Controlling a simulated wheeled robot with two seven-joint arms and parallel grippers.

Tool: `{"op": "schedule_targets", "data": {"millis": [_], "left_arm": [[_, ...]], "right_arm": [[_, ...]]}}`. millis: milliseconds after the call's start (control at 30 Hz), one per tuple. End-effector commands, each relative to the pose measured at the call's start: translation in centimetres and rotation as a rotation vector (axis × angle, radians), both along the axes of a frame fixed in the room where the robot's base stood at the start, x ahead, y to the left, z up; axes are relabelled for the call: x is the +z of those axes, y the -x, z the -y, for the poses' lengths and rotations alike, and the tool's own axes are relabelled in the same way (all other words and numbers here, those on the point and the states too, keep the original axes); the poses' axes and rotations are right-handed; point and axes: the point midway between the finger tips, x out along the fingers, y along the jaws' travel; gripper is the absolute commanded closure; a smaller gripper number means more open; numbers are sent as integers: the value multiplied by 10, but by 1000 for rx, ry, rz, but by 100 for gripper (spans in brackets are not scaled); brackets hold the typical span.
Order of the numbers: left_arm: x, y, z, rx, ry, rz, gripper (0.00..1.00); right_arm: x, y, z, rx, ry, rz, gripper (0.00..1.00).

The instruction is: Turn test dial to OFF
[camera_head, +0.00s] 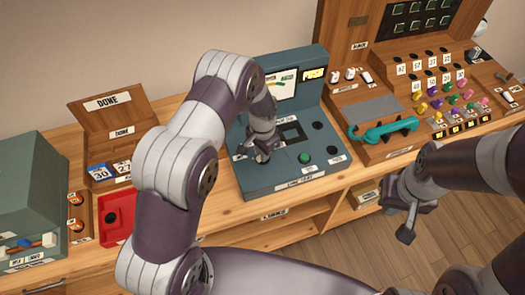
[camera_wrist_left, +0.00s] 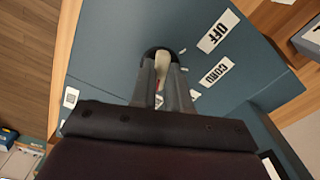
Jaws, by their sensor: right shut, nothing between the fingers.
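The test dial (camera_wrist_left: 163,62) has a pale handle with a little red on it, set in a dark round base on the blue-grey line-test unit (camera_head: 285,180). In the left wrist view the OFF label (camera_wrist_left: 217,32) is to its upper right and the CORD label (camera_wrist_left: 215,72) to its right. My left gripper (camera_wrist_left: 164,75) has a finger close against each side of the handle and looks shut on it. In the head view my left gripper (camera_head: 262,155) is at the unit's left part, and my arm hides much of the dial. My right gripper (camera_head: 405,222) is shut and empty, in front of the bench.
A green button (camera_head: 305,158) and a lit PUSH sign (camera_head: 313,74) are on the unit. A red tray (camera_head: 118,215) and a DONE box (camera_head: 107,100) stand to its left. A teal handset (camera_head: 383,129) lies to its right, beside several coloured plugs (camera_head: 455,98).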

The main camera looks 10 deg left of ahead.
Motion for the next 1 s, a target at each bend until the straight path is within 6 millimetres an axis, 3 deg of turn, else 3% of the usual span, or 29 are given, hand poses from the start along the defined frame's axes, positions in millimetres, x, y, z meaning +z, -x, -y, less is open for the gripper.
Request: {"op": "schedule_targets", "data": {"millis": [467, 1000], "left_arm": [[-1, 0, 0, 109, 1, 1, 100], [0, -1, 0, 595, 1, 3, 100]], "right_arm": [[-5, 0, 0, 0, 0, 0, 100], [-18, 0, 0, 0, 0, 0, 100]]}}
